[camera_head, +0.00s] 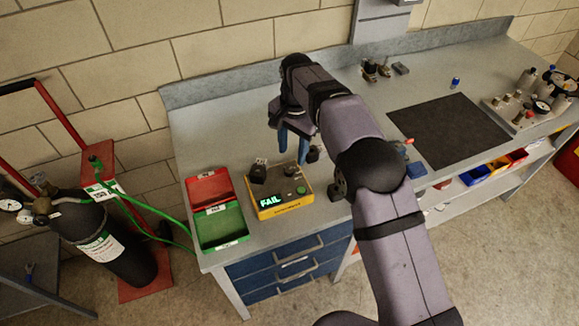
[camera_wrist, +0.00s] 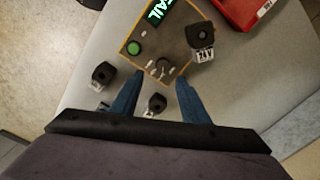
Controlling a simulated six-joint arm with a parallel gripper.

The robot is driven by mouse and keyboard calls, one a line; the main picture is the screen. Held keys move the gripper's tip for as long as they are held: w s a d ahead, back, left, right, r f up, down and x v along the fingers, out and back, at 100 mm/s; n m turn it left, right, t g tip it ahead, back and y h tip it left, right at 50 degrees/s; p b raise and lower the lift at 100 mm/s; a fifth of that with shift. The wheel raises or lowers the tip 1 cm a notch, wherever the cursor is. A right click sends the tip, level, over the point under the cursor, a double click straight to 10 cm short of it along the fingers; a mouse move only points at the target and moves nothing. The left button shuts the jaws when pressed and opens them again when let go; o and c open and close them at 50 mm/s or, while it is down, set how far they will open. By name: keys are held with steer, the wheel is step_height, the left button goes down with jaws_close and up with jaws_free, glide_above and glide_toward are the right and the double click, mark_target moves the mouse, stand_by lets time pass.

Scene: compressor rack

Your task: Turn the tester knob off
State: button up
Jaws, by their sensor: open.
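The tester (camera_head: 283,205) is a yellow-edged box on the bench with a lit green FAIL display (camera_head: 270,200) and a green button (camera_head: 301,190). Its knob (camera_wrist: 160,69) shows in the wrist view as a small greyish part at the tester's near edge; its pointer direction is too small to tell. A dark block with a white label (camera_wrist: 201,37) sits on the tester. My gripper (camera_head: 292,150) is open, with its blue fingers pointing down above the tester's back edge. In the wrist view the knob lies just beyond and between the fingertips, apart from them.
A red and green bin (camera_head: 221,230) stands left of the tester. In the wrist view, one loose dark block (camera_wrist: 103,74) is left of my fingers and another (camera_wrist: 156,103) shows between them. A black mat (camera_head: 450,130) lies farther right on the bench.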

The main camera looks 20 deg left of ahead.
mark_target(290, 170)
steer(key=shift+s+a+f, duration=0.1)
steer(key=shift+a, duration=0.2)
steer(key=shift+a+f+p, duration=0.1)
steer(key=shift+f+p, duration=1.3)
steer(key=shift+f, duration=2.25)
jaws_close()
